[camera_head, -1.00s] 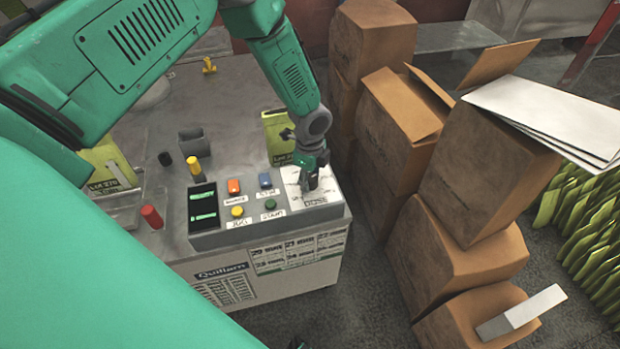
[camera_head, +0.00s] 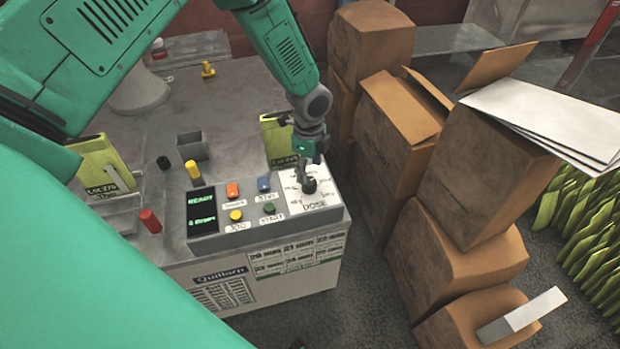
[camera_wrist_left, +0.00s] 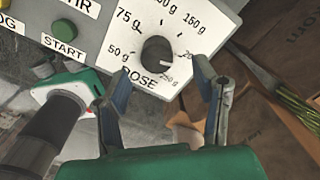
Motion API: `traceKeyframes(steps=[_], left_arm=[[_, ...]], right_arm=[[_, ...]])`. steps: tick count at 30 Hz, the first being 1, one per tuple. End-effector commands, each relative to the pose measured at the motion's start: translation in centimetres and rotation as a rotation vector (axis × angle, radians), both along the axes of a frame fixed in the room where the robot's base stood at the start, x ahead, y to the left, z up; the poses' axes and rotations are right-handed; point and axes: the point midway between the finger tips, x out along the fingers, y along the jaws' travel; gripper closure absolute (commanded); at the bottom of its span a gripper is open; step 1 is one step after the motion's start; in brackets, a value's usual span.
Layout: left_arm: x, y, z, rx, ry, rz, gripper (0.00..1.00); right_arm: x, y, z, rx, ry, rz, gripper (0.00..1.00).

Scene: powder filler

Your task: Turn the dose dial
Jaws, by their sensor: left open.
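The dose dial (camera_head: 309,186) is a dark round knob on a white scale plate at the right end of the grey control panel. My left gripper (camera_head: 305,168) is open just behind and above the dial in the head view. In the wrist view its fingers (camera_wrist_left: 161,72) are spread on either side below the dial, apart from it as far as I can see. My right gripper is not in view.
The panel (camera_head: 218,240) carries orange, blue, yellow and green buttons and a dark screen (camera_head: 201,211) with green text, including READY. Stacked cardboard boxes (camera_head: 400,120) stand close on the right.

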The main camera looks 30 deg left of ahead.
Motion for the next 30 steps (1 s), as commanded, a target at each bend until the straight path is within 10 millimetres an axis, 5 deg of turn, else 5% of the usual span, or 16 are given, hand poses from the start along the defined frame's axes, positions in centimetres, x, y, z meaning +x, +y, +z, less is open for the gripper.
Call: traceKeyframes(steps=[6,12,30], left_arm=[[0.2,0.0,4.4,-0.002,-0.003,0.0,0.46],[0.2,0.0,6.2,-0.002,-0.001,0.001,0.46],[-0.1,-0.1,6.2,-0.004,0.002,0.006,0.46]], right_arm=[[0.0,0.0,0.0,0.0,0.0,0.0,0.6],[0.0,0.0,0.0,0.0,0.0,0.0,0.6],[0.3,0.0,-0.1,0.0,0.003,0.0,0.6]])
